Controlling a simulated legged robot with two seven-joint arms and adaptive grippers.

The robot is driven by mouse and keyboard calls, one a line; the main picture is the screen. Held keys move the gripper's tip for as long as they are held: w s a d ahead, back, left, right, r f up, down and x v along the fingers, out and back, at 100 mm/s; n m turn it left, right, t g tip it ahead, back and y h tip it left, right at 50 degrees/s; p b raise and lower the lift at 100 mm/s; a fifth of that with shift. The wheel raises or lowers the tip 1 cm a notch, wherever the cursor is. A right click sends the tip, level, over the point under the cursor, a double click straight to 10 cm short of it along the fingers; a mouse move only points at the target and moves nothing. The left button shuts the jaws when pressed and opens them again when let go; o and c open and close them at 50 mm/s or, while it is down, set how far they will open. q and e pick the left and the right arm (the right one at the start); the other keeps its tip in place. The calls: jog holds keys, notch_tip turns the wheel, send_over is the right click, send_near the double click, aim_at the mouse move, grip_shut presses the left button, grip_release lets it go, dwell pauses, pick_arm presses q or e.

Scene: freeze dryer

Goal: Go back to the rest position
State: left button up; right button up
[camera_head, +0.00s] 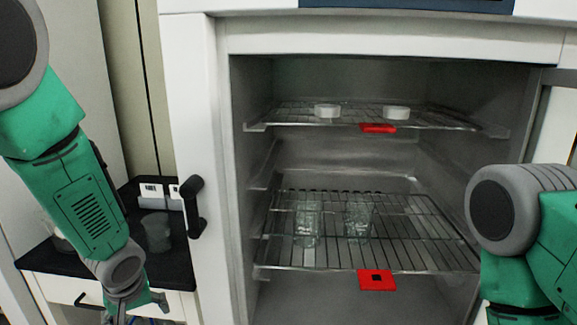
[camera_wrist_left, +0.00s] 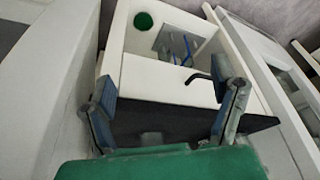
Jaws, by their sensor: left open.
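My left arm comes down the left side of the head view, and its gripper (camera_head: 137,305) is at the bottom edge, partly cut off, in front of the side counter. In the left wrist view the two fingers of the left gripper (camera_wrist_left: 168,92) stand wide apart with nothing between them. Only green and grey links of my right arm show at the right of the head view. My right gripper is out of view.
The freeze dryer (camera_head: 222,130) stands open. Its upper rack (camera_head: 285,112) bears two white round pieces; its lower rack (camera_head: 410,235) bears two clear glasses. Red tags hang on both racks. The door handle (camera_head: 193,205) and black counter (camera_head: 175,265) are near my left arm.

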pick_arm(q)
jog(key=s+d+f+m+g+h, duration=0.2)
jog(key=s+d+f+m, duration=0.1)
jog(key=s+f, duration=1.2)
jog(key=s+f+m, duration=0.2)
jog(key=s+m, duration=0.1)
jog(key=s, duration=1.2)
jog(key=shift+a+m+g, duration=0.3)
jog(key=shift+a, duration=0.05)
jog(key=shift+w+f, duration=0.15)
